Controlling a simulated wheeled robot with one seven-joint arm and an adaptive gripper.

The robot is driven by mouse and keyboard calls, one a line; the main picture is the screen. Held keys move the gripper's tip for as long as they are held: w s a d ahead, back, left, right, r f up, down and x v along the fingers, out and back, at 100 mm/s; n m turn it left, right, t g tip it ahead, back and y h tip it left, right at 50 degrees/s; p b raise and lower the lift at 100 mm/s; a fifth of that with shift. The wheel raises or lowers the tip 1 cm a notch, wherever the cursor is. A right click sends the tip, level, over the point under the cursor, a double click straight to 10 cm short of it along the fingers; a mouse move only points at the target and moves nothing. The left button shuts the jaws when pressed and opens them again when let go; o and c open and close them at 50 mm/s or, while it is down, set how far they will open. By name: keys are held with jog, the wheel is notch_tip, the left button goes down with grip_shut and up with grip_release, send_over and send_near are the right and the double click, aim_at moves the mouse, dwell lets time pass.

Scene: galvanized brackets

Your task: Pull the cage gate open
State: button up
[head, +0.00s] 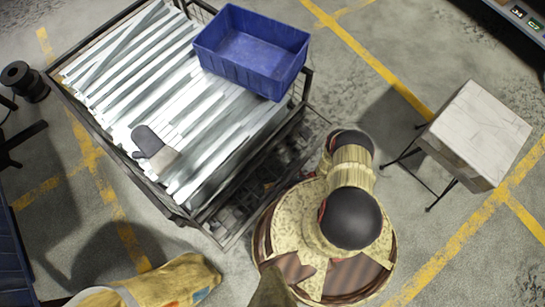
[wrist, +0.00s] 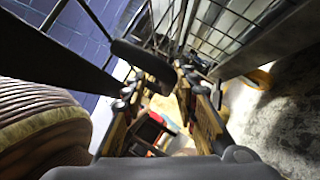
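The cage (head: 125,175) is a dark wire-mesh container, heaped with long galvanized brackets (head: 130,65). Its side facing my base shows a low dark frame with mesh (head: 235,232); I cannot tell how far the gate stands open. In the wrist view, wire mesh (wrist: 228,28) and a grey rail (wrist: 275,45) are close ahead. My gripper (wrist: 166,85) has its two fingers apart with a visible gap. A dark rounded bar (wrist: 145,60) lies by the left fingertip; I cannot tell whether they touch. I cannot make out the gripper in the head view.
A blue crate (head: 213,50) sits on the brackets at the cage's far right. A dark grey glove-like item (head: 147,140) lies on top. A pale box (head: 478,125) stands on a thin-legged stand at right. Marked floor lies between the stand and my base.

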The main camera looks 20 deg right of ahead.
aim_at(289, 178)
jog(key=shift+r, duration=5.05)
jog(key=shift+w+f+v, duration=0.2)
jog(key=shift+v, duration=1.3)
jog(key=shift+w+f+v, duration=0.2)
jog(key=shift+v, duration=1.3)
jog(key=shift+w+f+v, duration=0.2)
jog(key=shift+f+v, duration=0.05)
jog(key=shift+v, duration=1.25)
jog(key=shift+a, duration=0.25)
